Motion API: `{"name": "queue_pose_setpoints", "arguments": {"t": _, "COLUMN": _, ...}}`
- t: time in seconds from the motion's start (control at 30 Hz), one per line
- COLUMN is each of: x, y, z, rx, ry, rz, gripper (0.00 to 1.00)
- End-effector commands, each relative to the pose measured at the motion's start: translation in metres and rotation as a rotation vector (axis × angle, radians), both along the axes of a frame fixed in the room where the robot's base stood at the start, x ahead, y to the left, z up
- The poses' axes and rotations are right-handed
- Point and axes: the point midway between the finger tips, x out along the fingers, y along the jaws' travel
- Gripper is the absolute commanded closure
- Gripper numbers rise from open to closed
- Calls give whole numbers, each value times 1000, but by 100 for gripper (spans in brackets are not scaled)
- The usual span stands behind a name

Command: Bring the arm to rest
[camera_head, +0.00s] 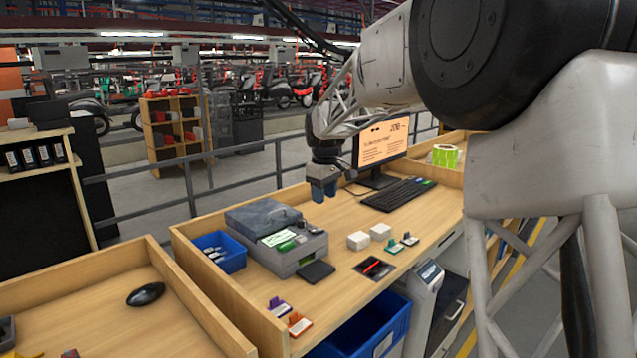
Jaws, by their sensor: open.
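My gripper (322,192) hangs from my arm above the wooden desk, near its back edge, pointing down. It is open, and nothing shows between its fingers. It is apart from the objects on the desk, left of the keyboard (397,193) and behind two small white blocks (358,240). My upper arm links fill the top right of the picture. The exact gap from the fingertips to the desktop cannot be told.
A grey box (275,263) with green items stands beside a blue bin (221,250). A monitor (381,145) stands at the back. A black tray with a red item (372,269) and small coloured pieces (299,324) lie nearer. A railing (185,172) runs behind the desk.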

Motion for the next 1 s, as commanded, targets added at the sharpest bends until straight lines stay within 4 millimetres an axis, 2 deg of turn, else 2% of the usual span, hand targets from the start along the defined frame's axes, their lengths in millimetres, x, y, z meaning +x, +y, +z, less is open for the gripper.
{"name": "queue_pose_setpoints", "arguments": {"t": 0.03, "x": -13, "y": -8, "z": 6, "rx": 1, "ry": -5, "rz": -20, "gripper": 57}}
{"name": "queue_pose_setpoints", "arguments": {"t": 0.17, "x": -44, "y": -25, "z": 16, "rx": 6, "ry": -17, "rz": -79, "gripper": 57}}
{"name": "queue_pose_setpoints", "arguments": {"t": 0.5, "x": -128, "y": -66, "z": 32, "rx": 19, "ry": -47, "rz": -229, "gripper": 57}}
{"name": "queue_pose_setpoints", "arguments": {"t": 0.7, "x": -180, "y": -86, "z": 36, "rx": 28, "ry": -65, "rz": -318, "gripper": 57}}
{"name": "queue_pose_setpoints", "arguments": {"t": 1.0, "x": -259, "y": -114, "z": 31, "rx": 42, "ry": -89, "rz": -449, "gripper": 57}}
